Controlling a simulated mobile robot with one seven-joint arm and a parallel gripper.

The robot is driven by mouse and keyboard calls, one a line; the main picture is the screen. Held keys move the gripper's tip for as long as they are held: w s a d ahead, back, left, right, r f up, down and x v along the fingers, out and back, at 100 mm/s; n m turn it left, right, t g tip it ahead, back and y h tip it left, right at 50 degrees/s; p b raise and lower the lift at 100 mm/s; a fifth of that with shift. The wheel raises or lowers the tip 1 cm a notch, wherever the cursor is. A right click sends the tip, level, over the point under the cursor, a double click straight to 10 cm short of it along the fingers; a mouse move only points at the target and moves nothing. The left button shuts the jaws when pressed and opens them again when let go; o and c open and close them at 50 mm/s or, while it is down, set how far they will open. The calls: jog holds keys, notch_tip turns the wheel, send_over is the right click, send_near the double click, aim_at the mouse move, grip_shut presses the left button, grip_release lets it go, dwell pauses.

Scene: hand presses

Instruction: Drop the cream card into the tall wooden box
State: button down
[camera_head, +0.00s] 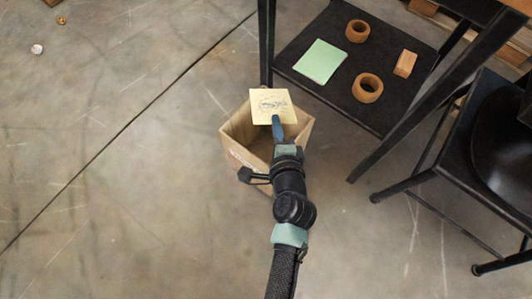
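The cream card (271,103) has a dark drawing on its face. It is at the end of my gripper (277,121), above the far part of the tall wooden box (237,153). The gripper's blue finger meets the card's near edge and the gripper appears shut on it. The box stands on the floor with its top open, and part of its inside shows dark below the card. My arm comes from the bottom of the view and hides part of the box's near side.
A black table (301,43) stands right of the box. Its low shelf (337,90) holds a green card (320,61), two wooden rings (367,87) and a small wooden block (405,63). A black chair (480,160) is at the right. The floor at left is mostly clear.

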jog(key=shift+f+b, duration=0.4)
jog(key=shift+f, duration=0.4)
jog(key=c, duration=1)
grip_release()
jog(key=p+v, duration=0.3)
jog(key=v, duration=1)
jog(key=shift+p, duration=0.4)
